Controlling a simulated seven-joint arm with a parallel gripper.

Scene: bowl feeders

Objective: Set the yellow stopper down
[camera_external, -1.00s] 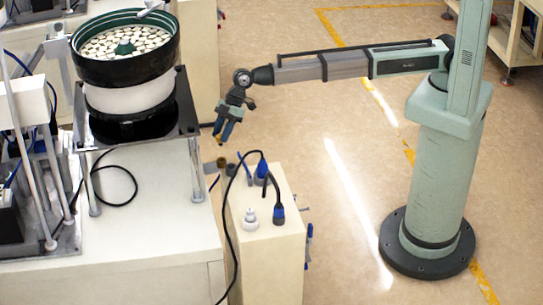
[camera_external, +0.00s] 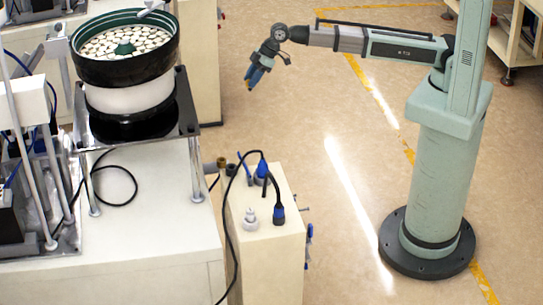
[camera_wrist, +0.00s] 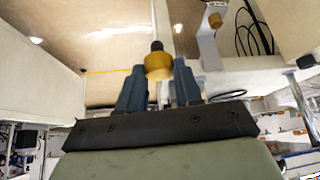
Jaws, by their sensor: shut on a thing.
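The yellow stopper (camera_wrist: 158,66) is a short yellow cylinder with a dark tip. In the wrist view it sits between the two blue fingertips of my gripper (camera_wrist: 158,78), which is shut on it. In the external view my gripper (camera_external: 254,77) hangs tilted downward in the air, right of the bowl feeder and beyond the cream box. Only a small yellow bit of the stopper (camera_external: 249,88) shows there below the fingertips. The stopper touches nothing but the fingers.
The bowl feeder (camera_external: 125,50), full of pale discs, stands on a metal plate at left. The cream box (camera_external: 270,245) carries blue connectors (camera_external: 278,214), a white fitting (camera_external: 250,219) and a black cable. A brownish fitting (camera_external: 222,162) is behind it. Open floor (camera_external: 320,120) lies below my arm.

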